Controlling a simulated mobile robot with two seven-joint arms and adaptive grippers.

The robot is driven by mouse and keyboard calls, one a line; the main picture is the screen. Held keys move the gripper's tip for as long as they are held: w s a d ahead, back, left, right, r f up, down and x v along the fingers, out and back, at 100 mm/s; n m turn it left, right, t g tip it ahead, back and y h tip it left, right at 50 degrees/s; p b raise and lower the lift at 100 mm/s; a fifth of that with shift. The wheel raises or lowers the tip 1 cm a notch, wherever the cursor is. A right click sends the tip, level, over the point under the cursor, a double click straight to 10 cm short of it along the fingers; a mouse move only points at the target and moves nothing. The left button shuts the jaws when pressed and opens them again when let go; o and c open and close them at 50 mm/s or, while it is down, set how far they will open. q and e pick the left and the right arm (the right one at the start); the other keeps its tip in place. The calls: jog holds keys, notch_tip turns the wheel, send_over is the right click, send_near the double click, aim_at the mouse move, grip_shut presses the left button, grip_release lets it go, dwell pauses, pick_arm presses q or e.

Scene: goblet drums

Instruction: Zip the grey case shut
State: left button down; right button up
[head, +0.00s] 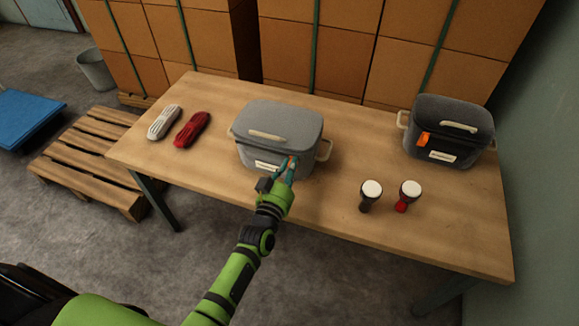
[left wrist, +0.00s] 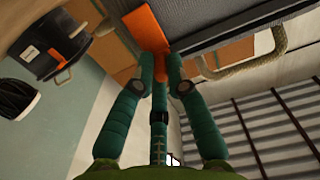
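The grey case (head: 280,119) stands near the middle of the table, its lid down, with a pale handle on top and a white label on its front. My left gripper (head: 286,168) is at the front of this case, to the right of the label. In the left wrist view its teal fingers (left wrist: 160,62) close together around an orange pull tab (left wrist: 147,28) at the edge of the case (left wrist: 225,28). The zip line itself is too small to make out. My right gripper is in neither view.
A dark case (head: 452,123) with an orange tab stands at the table's right end. White (head: 163,122) and red (head: 192,129) rope bundles lie at left.

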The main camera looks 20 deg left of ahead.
pick_arm(q)
jog(key=shift+a, duration=0.15)
jog(key=a, duration=0.5)
jog(key=a+b, duration=0.1)
jog(key=a, duration=1)
jog(key=shift+w+a+r, duration=0.1)
jog(key=shift+w, duration=0.2)
jog(key=c, duration=1.3)
grip_release()
jog(key=s, duration=1.2)
jog(key=shift+a, duration=0.2)
